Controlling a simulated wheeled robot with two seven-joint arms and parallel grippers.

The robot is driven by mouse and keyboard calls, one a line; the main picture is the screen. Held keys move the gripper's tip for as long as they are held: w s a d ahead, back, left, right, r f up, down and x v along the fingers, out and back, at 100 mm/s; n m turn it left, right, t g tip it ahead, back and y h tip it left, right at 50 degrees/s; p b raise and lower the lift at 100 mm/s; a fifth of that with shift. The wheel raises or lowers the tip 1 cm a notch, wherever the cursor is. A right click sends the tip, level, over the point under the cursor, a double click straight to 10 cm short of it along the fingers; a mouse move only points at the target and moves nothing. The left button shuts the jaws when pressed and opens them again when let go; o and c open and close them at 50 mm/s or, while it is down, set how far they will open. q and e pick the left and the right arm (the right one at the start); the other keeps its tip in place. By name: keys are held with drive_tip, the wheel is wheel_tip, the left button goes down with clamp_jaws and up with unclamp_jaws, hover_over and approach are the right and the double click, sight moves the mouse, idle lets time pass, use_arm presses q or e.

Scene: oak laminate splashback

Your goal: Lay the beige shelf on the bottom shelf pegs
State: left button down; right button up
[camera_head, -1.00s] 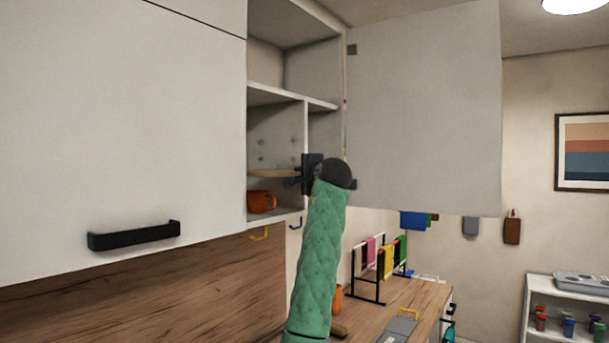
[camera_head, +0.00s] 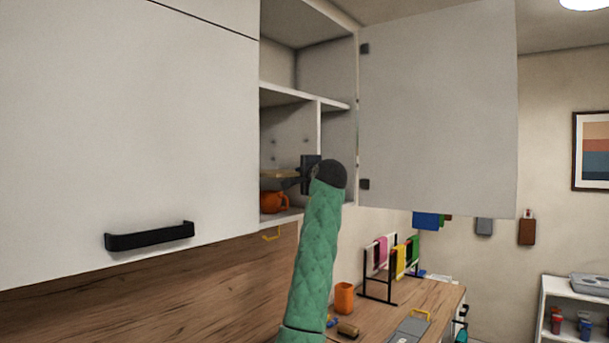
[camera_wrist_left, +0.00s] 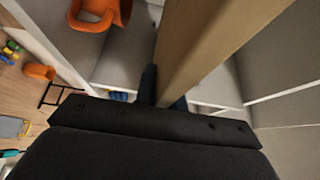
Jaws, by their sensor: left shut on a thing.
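The beige shelf (camera_head: 278,174) is inside the open wall cabinet, in the compartment left of the upright divider. It lies roughly level, above an orange mug (camera_head: 273,201). My left gripper (camera_head: 297,183) is shut on its near edge at the cabinet's front. In the left wrist view the shelf (camera_wrist_left: 215,45) runs away from the fingers (camera_wrist_left: 165,88), with the orange mug (camera_wrist_left: 101,12) to its left. Small pegs (camera_head: 274,141) show on the compartment wall above the shelf. Whether the shelf touches the bottom pegs is hidden. My right gripper is not in view.
The open cabinet door (camera_head: 440,110) stands to the right of the arm. A closed door with a black handle (camera_head: 150,236) is at left. Below, the counter holds an orange cup (camera_head: 344,297) and a small rack (camera_head: 380,270) with coloured cloths.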

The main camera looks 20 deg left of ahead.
use_arm(q)
drive_tip(key=shift+w+a+r, duration=0.1)
drive_tip(key=shift+a, duration=0.3)
drive_tip(key=shift+w+a, duration=0.3)
drive_tip(key=shift+a, duration=0.4)
drive_tip(key=shift+w+a+p, duration=0.25)
drive_tip(key=shift+a+p, duration=0.1)
drive_tip(key=shift+a, duration=0.4)
drive_tip(key=shift+w+a, duration=0.2)
drive_tip(key=shift+a, duration=0.35)
drive_tip(key=shift+w+a, duration=0.2)
drive_tip(key=shift+a, duration=0.35)
drive_tip(key=shift+w+a, duration=0.15)
drive_tip(key=shift+a, duration=0.25)
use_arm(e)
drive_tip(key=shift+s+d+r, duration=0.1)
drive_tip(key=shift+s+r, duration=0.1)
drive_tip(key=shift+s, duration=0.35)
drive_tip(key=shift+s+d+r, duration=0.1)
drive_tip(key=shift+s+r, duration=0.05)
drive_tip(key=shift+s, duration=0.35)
use_arm(q)
drive_tip(key=shift+p, duration=0.3)
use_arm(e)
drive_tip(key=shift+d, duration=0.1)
use_arm(q)
drive_tip(key=shift+f, duration=0.5)
